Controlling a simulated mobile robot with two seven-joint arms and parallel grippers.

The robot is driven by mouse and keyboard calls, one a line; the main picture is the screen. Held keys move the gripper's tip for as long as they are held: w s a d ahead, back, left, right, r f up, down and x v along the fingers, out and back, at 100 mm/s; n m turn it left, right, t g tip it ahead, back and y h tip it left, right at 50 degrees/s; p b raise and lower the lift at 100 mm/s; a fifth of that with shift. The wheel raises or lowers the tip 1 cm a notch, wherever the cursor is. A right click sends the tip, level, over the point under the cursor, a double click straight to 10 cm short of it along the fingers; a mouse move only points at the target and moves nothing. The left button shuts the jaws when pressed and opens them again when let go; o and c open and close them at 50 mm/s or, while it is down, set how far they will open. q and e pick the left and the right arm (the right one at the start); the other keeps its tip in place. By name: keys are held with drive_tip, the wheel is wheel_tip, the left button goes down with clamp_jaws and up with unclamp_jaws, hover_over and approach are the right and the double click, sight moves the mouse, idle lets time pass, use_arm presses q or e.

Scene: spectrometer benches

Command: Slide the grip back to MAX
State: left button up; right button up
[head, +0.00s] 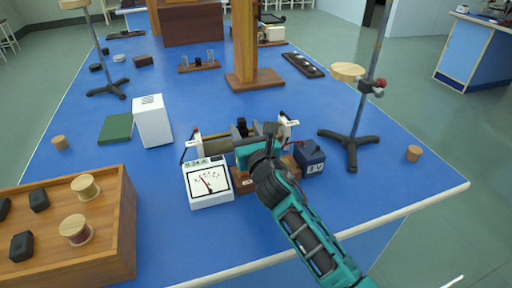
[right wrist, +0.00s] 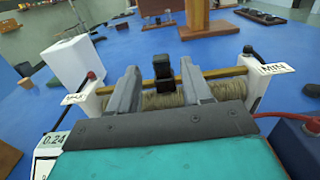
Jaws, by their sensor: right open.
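The black grip (right wrist: 163,72) stands upright on the brass rod (right wrist: 222,72) of the slide rheostat, roughly midway between the end posts. The MAX label (right wrist: 75,98) is at the left post and the MIN label (right wrist: 276,68) at the right post. The grip also shows in the head view (head: 242,126), partly behind my right gripper (head: 255,143). In the right wrist view my right gripper (right wrist: 159,80) is open and empty. Its fingers lie either side of the grip in the picture, apart from it; the exact depth is unclear. My left gripper is out of view.
A white meter (head: 208,183) stands front left of the rheostat, and a dark blue battery box (head: 309,158) at its right. A stand (head: 352,145) rises behind the box. A white block (head: 152,122) and wooden tray (head: 118,232) lie left.

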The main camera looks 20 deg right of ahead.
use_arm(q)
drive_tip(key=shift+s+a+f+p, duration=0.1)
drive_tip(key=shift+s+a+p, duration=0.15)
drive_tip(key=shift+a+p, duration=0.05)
use_arm(e)
drive_tip(key=s, duration=1)
drive_tip(key=shift+d, duration=0.15)
